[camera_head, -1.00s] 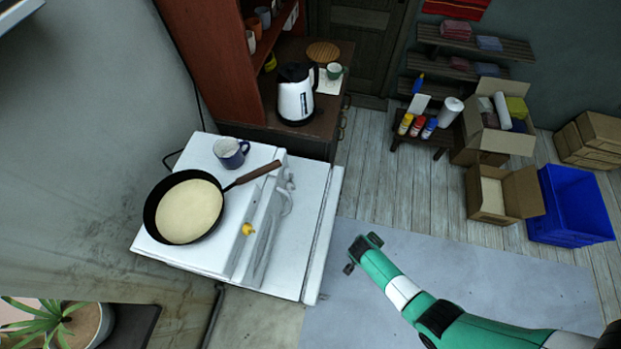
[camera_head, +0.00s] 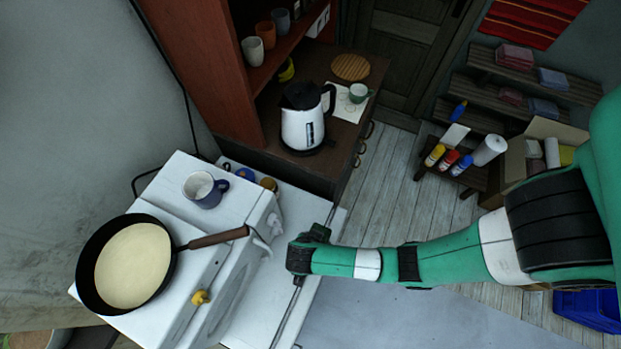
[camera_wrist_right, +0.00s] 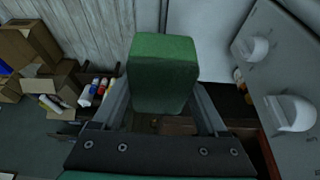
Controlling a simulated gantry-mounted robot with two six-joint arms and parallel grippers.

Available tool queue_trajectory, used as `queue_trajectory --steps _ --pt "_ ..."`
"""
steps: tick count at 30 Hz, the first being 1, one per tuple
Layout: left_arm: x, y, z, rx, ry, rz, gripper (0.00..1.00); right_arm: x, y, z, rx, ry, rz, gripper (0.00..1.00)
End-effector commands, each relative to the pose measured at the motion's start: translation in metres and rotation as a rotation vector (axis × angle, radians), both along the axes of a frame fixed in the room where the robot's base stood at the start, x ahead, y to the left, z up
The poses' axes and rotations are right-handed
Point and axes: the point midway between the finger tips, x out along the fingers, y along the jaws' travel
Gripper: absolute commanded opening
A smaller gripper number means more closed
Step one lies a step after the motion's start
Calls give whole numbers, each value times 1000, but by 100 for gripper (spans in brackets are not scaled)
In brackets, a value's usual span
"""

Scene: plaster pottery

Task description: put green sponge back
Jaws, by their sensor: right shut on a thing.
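My right gripper (camera_head: 303,252) comes in from the right in the head view, above the front edge of the white appliance. In the right wrist view it (camera_wrist_right: 161,98) is shut on the green sponge (camera_wrist_right: 163,68), a thick green block with a finger on each side. The gripper and arm hide the sponge in the head view. I cannot tell from these views where the sponge's place is. My left gripper is not in view.
A frying pan (camera_head: 84,270) and a blue-white mug (camera_head: 208,192) stand on the white appliance (camera_head: 190,235). White handles (camera_wrist_right: 290,114) project in the wrist view.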

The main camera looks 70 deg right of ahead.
Motion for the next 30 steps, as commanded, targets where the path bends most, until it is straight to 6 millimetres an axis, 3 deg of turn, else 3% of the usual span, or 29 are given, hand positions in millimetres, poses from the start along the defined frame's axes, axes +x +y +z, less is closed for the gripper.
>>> queue_trajectory --steps 4,8,18,24,30 --pt "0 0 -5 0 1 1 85 -1 7 -6 -1 1 29 0" --pt "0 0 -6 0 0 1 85 1 -1 -9 -1 0 24 0" --pt "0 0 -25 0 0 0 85 25 -87 -52 -1 1 17 0" --pt "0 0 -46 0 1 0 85 35 -117 -93 -1 1 23 0" --pt "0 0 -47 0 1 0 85 37 -124 -99 -1 1 27 0"
